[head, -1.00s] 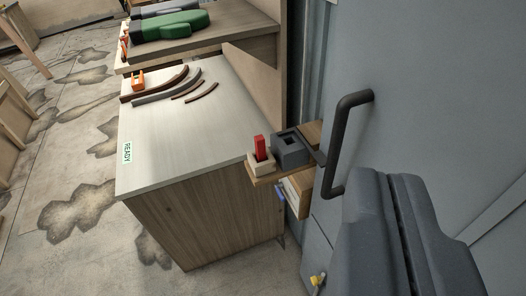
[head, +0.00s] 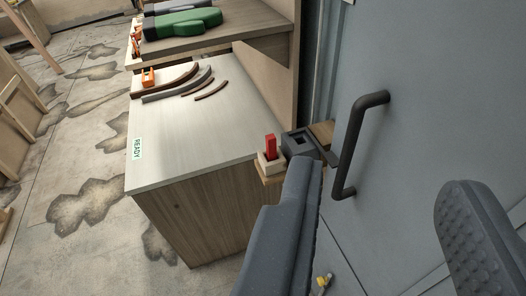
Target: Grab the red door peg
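The red door peg (head: 270,147) stands upright in a pale square holder (head: 269,162) on a small wooden shelf beside the door. A dark grey block with a square hole (head: 301,143) sits just right of it. My gripper (head: 385,172) is in the foreground with its two dark fingers spread wide apart and nothing between them. The left finger's tip is just below and right of the peg holder in the picture and hides part of the shelf. The peg is outside the fingers, to the left and apparently farther away.
A grey door (head: 420,60) with a dark bar handle (head: 362,145) fills the right. A pale-topped cabinet (head: 200,130) with curved strips (head: 180,84) and a READY label stands left.

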